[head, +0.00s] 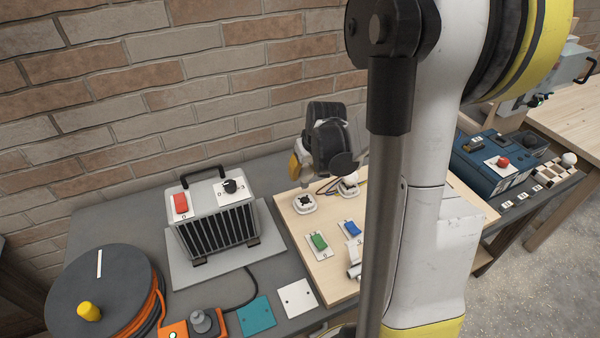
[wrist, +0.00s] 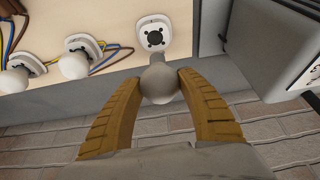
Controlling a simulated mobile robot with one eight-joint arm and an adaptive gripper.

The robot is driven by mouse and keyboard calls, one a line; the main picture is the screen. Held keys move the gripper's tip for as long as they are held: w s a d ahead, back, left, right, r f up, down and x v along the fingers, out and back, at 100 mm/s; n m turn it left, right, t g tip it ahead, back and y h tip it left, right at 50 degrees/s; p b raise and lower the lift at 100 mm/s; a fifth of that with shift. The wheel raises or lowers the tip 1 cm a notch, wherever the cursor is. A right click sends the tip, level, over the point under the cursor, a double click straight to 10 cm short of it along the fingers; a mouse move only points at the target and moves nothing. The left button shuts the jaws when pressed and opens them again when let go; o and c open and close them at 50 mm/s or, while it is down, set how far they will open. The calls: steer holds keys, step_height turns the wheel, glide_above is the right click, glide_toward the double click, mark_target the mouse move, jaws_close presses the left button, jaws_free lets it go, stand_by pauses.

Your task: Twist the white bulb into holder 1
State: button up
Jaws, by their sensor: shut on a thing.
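My gripper (wrist: 158,90) is shut on the white bulb (wrist: 158,82), which sits between the two yellow-brown fingers. The bulb's base points toward an empty white round holder (wrist: 153,35) with a dark socket. That socket shows uncovered beyond the bulb, so the bulb is not seated in it. In the head view my gripper (head: 303,172) hangs just above and behind this holder (head: 304,203) on the wooden board (head: 283,206). The bulb is mostly hidden there. I cannot read a number on the holder.
Two other holders with white bulbs (wrist: 74,66) (wrist: 22,70) and coloured wires stand beside the empty one. A grey heater-like box (head: 212,218) is close on the other side. Green (head: 318,241) and blue (head: 351,228) switches sit in front. A brick wall rises behind.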

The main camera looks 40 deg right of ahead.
mark_target(305, 187)
steer(key=shift+s, duration=0.25)
steer(key=shift+f+b, duration=2.25)
steer(key=shift+f, duration=0.1)
steer(key=shift+f+b, duration=1.65)
steer(key=shift+b, duration=0.05)
stand_by(0.5)
steer(key=shift+n+y, duration=0.5)
steer(key=shift+n, duration=1.2)
steer(key=shift+y+b, duration=0.3)
